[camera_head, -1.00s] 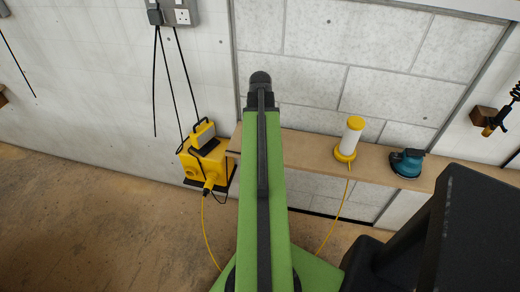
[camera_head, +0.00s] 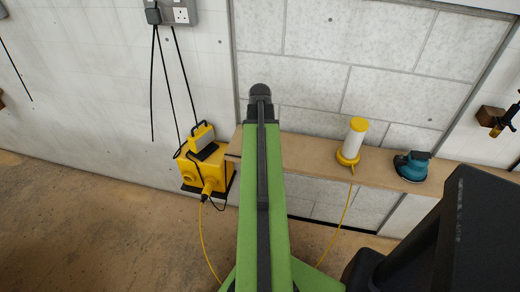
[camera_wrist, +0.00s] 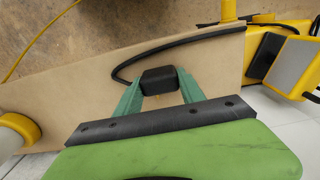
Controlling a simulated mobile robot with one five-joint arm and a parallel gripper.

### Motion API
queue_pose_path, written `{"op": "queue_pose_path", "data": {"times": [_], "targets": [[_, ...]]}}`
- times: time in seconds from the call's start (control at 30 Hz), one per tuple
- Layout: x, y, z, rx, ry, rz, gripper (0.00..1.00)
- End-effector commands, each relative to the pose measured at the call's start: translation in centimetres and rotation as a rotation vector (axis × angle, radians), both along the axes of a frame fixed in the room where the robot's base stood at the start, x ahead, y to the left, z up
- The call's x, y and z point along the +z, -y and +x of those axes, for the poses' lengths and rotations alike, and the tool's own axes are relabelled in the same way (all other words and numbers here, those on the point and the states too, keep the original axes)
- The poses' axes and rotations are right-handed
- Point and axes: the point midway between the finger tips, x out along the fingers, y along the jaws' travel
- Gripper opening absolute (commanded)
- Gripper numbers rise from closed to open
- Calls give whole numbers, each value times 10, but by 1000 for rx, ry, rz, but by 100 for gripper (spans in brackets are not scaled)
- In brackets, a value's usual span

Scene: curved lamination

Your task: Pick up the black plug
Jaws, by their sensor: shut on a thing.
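My gripper (camera_wrist: 159,88) shows in the wrist view with its two teal fingers closed on the sides of a black plug (camera_wrist: 159,77). A black cable curves from the plug's left and runs up and right across the view. The plug is in front of the wooden shelf; whether it touches the shelf I cannot tell. In the head view my green arm hides the gripper and the held plug. Another black plug (camera_head: 153,15) sits in the wall socket (camera_head: 181,13) at the upper left.
The wooden shelf (camera_head: 310,151) carries a yellow-white lamp (camera_head: 354,139) and a teal sander (camera_head: 411,166). A yellow transformer box (camera_head: 192,172) with a work light (camera_head: 202,139) stands left of my arm. Black cables hang from the socket. The floor (camera_head: 90,220) at left is clear.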

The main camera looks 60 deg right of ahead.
Motion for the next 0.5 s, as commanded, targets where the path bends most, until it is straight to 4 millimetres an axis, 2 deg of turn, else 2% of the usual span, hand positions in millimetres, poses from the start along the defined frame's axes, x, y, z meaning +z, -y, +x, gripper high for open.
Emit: {"op": "queue_pose_path", "data": {"times": [0.03,0.1,0.33,0.5], "targets": [[0,0,0,0,0,0,6],[0,0,0,0,0,0,0],[2,0,0,0,0,0,0],[16,0,0,0,0,0,0]]}}
